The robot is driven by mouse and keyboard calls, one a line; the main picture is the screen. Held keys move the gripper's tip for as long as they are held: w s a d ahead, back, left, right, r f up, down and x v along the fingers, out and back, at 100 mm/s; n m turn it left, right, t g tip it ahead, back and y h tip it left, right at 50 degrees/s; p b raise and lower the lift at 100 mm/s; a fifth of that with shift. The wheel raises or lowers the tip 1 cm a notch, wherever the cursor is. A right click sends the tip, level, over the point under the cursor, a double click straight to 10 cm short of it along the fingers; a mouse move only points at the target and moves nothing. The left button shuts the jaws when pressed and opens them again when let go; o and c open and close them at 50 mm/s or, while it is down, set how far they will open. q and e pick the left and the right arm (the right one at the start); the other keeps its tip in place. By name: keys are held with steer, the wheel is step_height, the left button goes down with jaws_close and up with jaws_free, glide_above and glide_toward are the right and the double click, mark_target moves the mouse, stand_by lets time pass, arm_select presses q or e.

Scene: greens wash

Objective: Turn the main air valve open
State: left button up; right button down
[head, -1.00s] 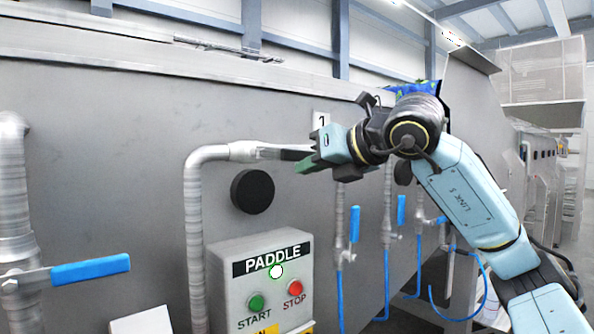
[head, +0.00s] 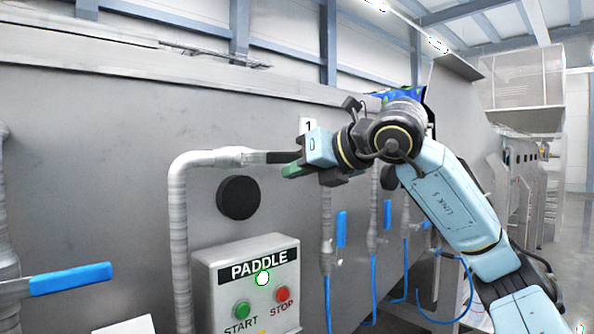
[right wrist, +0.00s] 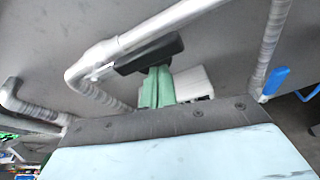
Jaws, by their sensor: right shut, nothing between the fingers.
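A grey pipe (head: 205,158) bends along the steel tank wall, and a black lever handle (head: 280,157) lies roughly in line with its upper run. I cannot tell from any label whether this is the main air valve. My right gripper (head: 291,171) is at the handle's right end, its green fingers shut with nothing between them. In the right wrist view the green fingertips (right wrist: 155,86) meet or nearly meet the black handle (right wrist: 148,54); contact is hard to tell. The far end of the handle is hidden behind the gripper in the head view. My left gripper is not in view.
A PADDLE box (head: 245,280) with START and STOP buttons stands below the pipe. A blue lever (head: 70,278) sticks out at the left. A round black knob (head: 238,197) is on the wall. Smaller blue-handled valves (head: 341,228) and hoses are to the right.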

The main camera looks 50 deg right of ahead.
step_height(320, 180, down, 4)
steer(key=b, duration=0.3)
steer(key=v, duration=1)
steer(key=shift+a+r, duration=0.25)
steer(key=shift+a, duration=0.15)
